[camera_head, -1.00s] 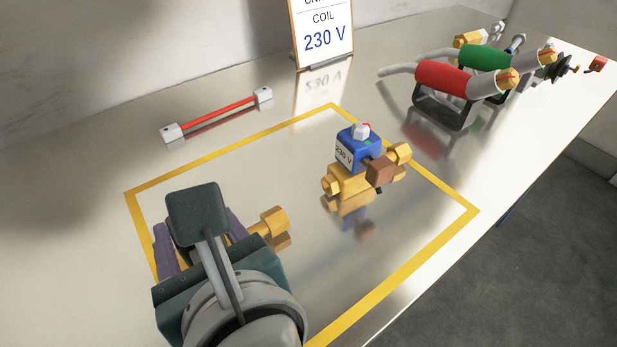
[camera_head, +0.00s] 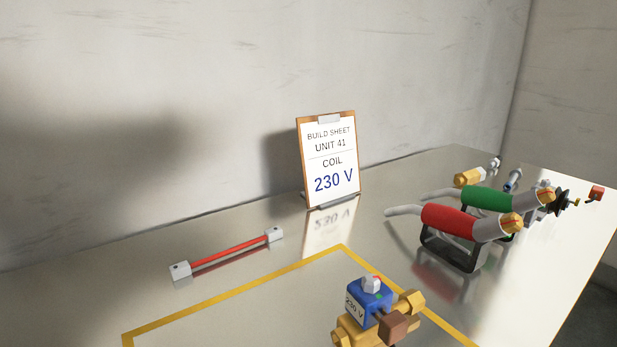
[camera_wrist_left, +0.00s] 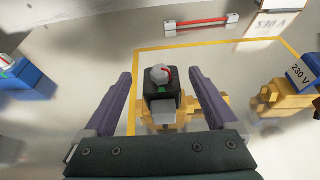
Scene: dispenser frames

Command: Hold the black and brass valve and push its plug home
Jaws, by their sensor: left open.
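The black and brass valve shows only in the left wrist view. Its black block (camera_wrist_left: 161,92) has a grey cap with a red mark (camera_wrist_left: 161,74) on top, and its brass body (camera_wrist_left: 190,108) shows below. A pale grey patch shows on its near side; I cannot tell whether that is the plug or how far in it sits. My left gripper (camera_wrist_left: 159,78) is open, with one purple finger on each side of the valve and visible gaps between. The palm hides the valve's near lower part. My right gripper is in neither view.
A blue 230 V valve (camera_head: 369,300) on brass stands to the right, and another blue block (camera_wrist_left: 22,80) is at the left wrist view's left edge. A red bar (camera_head: 228,250), a build sheet (camera_head: 329,160) and red and green handled tools (camera_head: 448,219) stand farther back.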

